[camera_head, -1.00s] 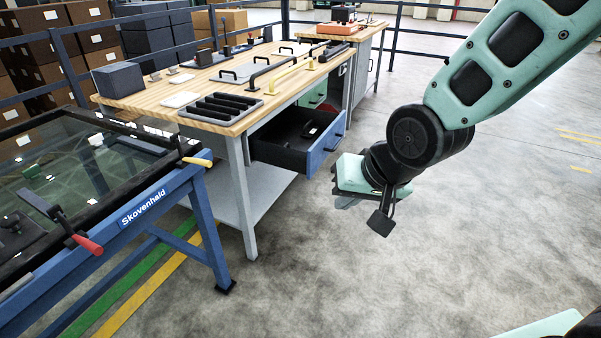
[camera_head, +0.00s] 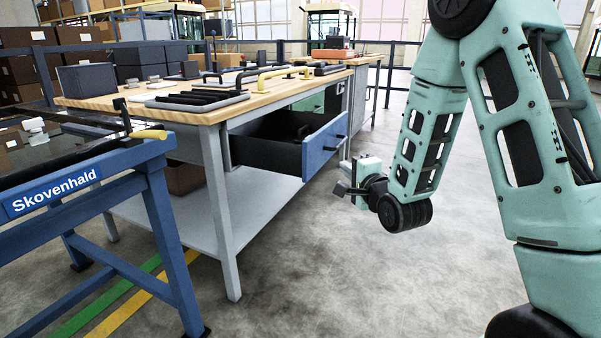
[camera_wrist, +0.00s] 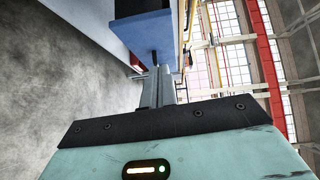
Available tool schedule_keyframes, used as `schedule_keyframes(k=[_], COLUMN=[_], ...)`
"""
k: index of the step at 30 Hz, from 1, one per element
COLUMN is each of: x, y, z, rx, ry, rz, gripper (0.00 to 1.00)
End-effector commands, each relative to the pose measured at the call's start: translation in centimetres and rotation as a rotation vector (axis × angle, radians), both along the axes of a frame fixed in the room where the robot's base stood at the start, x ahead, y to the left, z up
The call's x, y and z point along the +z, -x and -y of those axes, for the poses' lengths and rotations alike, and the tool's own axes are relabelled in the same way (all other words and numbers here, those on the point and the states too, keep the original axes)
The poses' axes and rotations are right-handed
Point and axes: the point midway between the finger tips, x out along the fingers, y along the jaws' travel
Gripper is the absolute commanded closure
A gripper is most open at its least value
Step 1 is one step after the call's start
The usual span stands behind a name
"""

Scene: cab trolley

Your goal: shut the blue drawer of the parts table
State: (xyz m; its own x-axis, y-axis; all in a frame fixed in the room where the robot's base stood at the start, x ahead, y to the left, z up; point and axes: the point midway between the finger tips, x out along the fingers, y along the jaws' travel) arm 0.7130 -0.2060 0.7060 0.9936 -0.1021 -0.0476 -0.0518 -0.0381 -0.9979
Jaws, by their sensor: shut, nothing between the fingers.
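The blue drawer (camera_head: 324,146) of the parts table (camera_head: 216,116) is pulled out, its blue front standing away from the table and its dark inside showing. A dark handle (camera_head: 340,141) is on its front. My gripper (camera_head: 341,188) is shut and empty, just to the right of and a little below the drawer front in the head view. In the wrist view the shut fingers (camera_wrist: 160,72) point toward the blue drawer front (camera_wrist: 150,35). Whether the fingertips touch the handle or front cannot be told.
A green drawer (camera_head: 310,103) sits behind the blue one. A blue stand (camera_head: 84,195) marked Skovenhald is at the left. Trays and handles lie on the wooden top. Grey floor (camera_head: 330,270) in front of the table is clear.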

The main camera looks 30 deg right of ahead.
Motion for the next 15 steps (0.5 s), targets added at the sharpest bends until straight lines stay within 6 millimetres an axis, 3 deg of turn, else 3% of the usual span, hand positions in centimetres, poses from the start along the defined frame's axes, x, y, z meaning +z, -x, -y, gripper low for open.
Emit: schedule_keyframes(k=[1, 8, 15], x=[-1.0, -0.8, -0.9], y=[0.1, -0.7, -4.9], z=[0.6, 1.4, 1.8], rx=[-0.011, -0.022, -0.021], ry=[-0.015, -0.041, -0.037], rz=[0.02, 0.055, 0.057], gripper=[1.0, 1.0, 1.0])
